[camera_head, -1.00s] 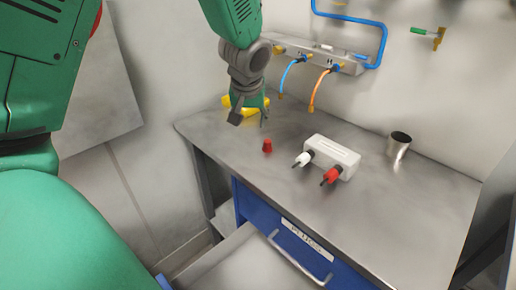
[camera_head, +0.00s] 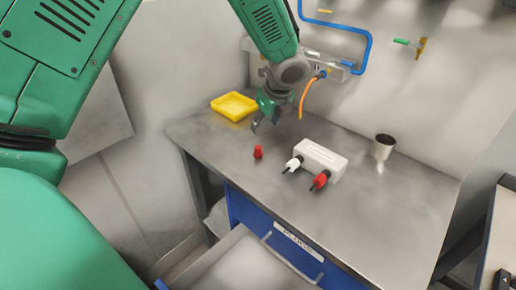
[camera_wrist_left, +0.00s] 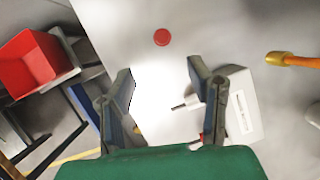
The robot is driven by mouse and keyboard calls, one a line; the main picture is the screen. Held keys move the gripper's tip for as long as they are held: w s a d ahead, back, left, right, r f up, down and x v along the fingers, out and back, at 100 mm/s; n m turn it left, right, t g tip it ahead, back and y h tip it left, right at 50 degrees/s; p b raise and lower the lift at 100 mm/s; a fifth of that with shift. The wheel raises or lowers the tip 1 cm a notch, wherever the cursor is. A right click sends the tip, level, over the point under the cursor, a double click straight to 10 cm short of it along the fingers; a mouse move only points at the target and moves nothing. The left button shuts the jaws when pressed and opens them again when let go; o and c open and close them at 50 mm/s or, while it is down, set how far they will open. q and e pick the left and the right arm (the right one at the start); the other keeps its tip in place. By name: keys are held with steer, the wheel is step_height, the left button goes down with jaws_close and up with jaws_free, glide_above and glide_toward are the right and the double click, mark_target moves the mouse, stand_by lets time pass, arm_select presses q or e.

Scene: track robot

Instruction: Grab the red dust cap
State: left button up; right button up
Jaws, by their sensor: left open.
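The red dust cap (camera_head: 258,152) stands on the grey bench top, to the left of the white box. It also shows as a red disc (camera_wrist_left: 162,37) in the left wrist view, beyond and between my fingertips. My left gripper (camera_head: 266,121) is open and empty above the bench, behind the cap in the head view and apart from it. In the left wrist view its two spread fingers (camera_wrist_left: 160,72) have nothing between them. My right gripper is not in view.
A white box (camera_head: 322,158) with a white and a red plug faces the bench front. A metal cup (camera_head: 383,147) stands to the right, a yellow tray (camera_head: 234,105) at the back left. An orange hose (camera_head: 310,92) hangs near my gripper. A blue drawer unit (camera_head: 285,235) is below.

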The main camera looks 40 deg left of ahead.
arm_select(q)
steer(key=m, duration=0.1)
glide_above(259, 147)
steer(key=d, duration=0.3)
steer(key=f, duration=0.7)
steer(key=shift+s, duration=0.35)
steer(key=a+f, duration=0.2)
steer(key=f, duration=0.1)
steer(key=a+f, duration=0.2)
steer(key=shift+w+f+p, duration=0.15)
steer(key=shift+w+p, duration=0.2)
steer(key=shift+p, duration=0.05)
steer(key=shift+w+d+f, duration=0.1)
steer(key=shift+d+f, duration=0.05)
steer(key=shift+d, duration=0.35)
steer(key=shift+d+r, duration=0.1)
steer(key=shift+r, duration=0.15)
steer(key=c, duration=0.8)
steer(key=shift+f, duration=0.1)
steer(key=shift+c, duration=0.2)
